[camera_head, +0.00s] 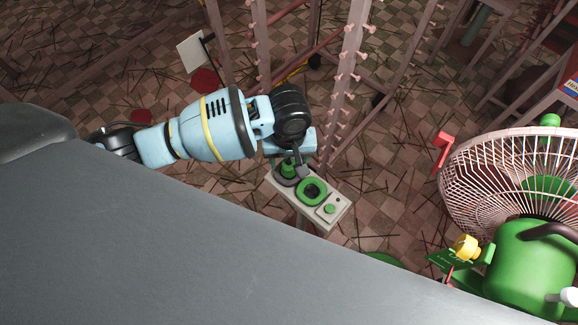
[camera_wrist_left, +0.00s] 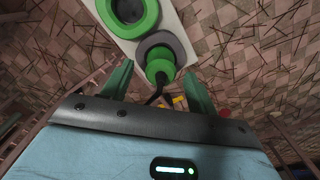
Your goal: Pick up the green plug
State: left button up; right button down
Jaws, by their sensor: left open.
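The green plug (camera_head: 288,168) stands upright in a grey ring on a pale panel (camera_head: 341,211), at the panel's end nearest my left arm. My left gripper (camera_head: 297,162) is at the plug and partly covers it in the head view. In the left wrist view the plug (camera_wrist_left: 159,66) shows between the two green-tinted fingers of my open left gripper (camera_wrist_left: 159,70). I cannot tell whether the fingers touch it. A dark cable runs from the plug towards the gripper. My right gripper is not in view.
A green ring socket (camera_head: 311,191) and a small green button (camera_head: 329,209) sit beside the plug on the panel. A tall pegged rack (camera_head: 347,70) rises close behind my left gripper. A caged fan (camera_head: 500,180) stands at the right. Thin sticks litter the checkered floor.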

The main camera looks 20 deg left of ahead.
aim_at(289, 163)
pick_arm(q)
notch_tip(289, 163, down, 3)
jog(key=shift+a+r, duration=0.1)
jog(key=shift+r, duration=0.05)
jog(key=shift+f+b, duration=0.3)
jog(key=shift+f, duration=0.05)
jog(key=c, duration=1.1)
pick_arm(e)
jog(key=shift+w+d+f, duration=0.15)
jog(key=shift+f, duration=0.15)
pick_arm(q)
jog(key=shift+r, duration=0.1)
